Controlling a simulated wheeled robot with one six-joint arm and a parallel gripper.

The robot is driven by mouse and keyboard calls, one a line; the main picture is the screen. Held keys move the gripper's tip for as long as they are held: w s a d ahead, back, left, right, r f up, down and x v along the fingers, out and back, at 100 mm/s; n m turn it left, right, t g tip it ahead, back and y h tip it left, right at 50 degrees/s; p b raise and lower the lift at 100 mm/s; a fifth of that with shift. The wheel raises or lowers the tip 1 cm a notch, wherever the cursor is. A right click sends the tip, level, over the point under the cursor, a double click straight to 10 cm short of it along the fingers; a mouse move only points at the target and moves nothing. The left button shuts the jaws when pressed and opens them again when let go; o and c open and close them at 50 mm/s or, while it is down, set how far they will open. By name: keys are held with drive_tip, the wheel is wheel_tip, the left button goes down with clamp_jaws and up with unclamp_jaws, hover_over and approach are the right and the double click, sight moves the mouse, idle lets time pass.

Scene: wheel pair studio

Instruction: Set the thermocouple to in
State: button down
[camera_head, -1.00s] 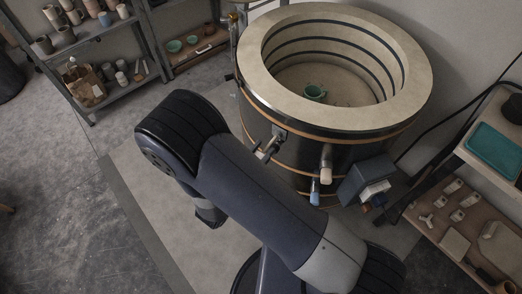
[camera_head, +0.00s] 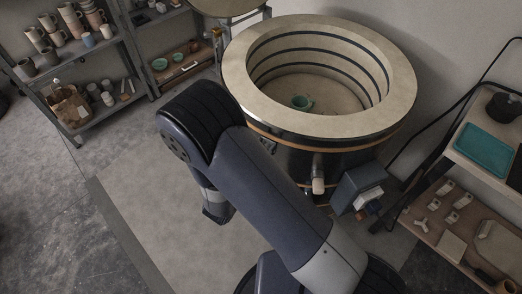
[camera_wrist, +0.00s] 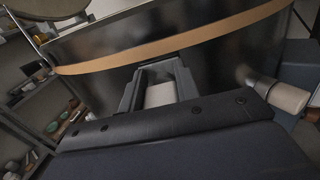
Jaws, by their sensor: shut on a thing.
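The kiln (camera_head: 322,120) is a round, open-topped drum with a pale rim, dark metal side and tan bands. Its dark wall fills much of the wrist view (camera_wrist: 220,62). My gripper (camera_wrist: 158,84) is against this wall, its two grey fingers shut on a small pale block, which looks like the thermocouple's head (camera_wrist: 159,96). How deep the thermocouple sits in the wall is hidden.
A cream plug (camera_head: 318,186) sticks out of the kiln's side to the right, also close by in the wrist view (camera_wrist: 287,97). A grey control box (camera_head: 354,186) hangs beside it. Shelves with mugs (camera_head: 84,46) stand left; a shelf with a teal tray (camera_head: 484,150) stands right.

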drive_tip(key=c, duration=1)
unclamp_jaws()
drive_tip(key=shift+c, duration=0.2)
drive_tip(key=v, duration=1)
drive_tip(key=shift+s+a+b, duration=0.25)
drive_tip(key=shift+s+b, duration=0.1)
drive_tip(key=shift+b, duration=0.1)
drive_tip(key=p+x, duration=0.1)
drive_tip(key=x, duration=0.9)
drive_tip(key=shift+w+d, duration=0.3)
drive_tip(key=shift+s+a, duration=0.35)
drive_tip(key=shift+s, duration=0.15)
drive_tip(key=shift+w, duration=0.1)
